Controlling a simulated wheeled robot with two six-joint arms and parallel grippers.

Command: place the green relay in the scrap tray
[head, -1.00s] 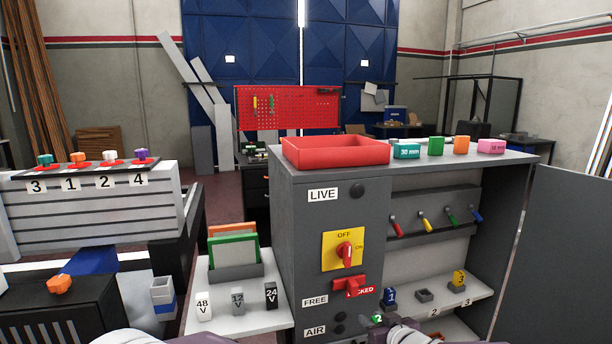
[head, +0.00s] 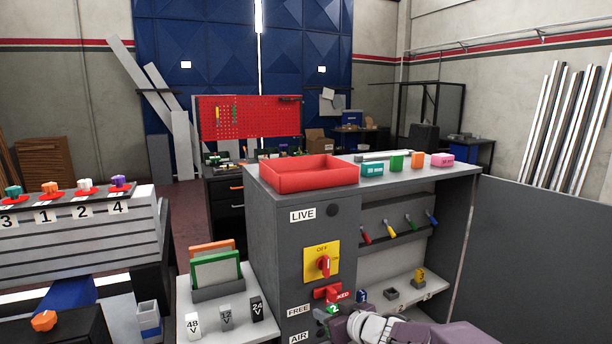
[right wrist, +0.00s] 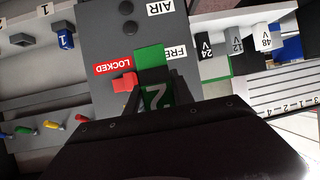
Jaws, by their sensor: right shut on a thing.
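The green relay (head: 333,310), marked 2, is held between the fingers of my right gripper (head: 334,313), in front of the cabinet near its lower left. In the right wrist view the relay (right wrist: 157,96) shows between the shut fingers, its 2 facing the camera. The scrap tray appears to be the red open tray (head: 310,178) on the cabinet top, above and left of the gripper. Its floor is mostly hidden by its front wall. My left gripper is not in view.
Coloured blocks, including a teal one (head: 372,169), stand right of the tray. A red slide latch (head: 328,292) and a rotary switch (head: 323,265) stick out from the cabinet front. A blue relay (head: 362,295) and a yellow one (head: 419,277) are on the inner shelf.

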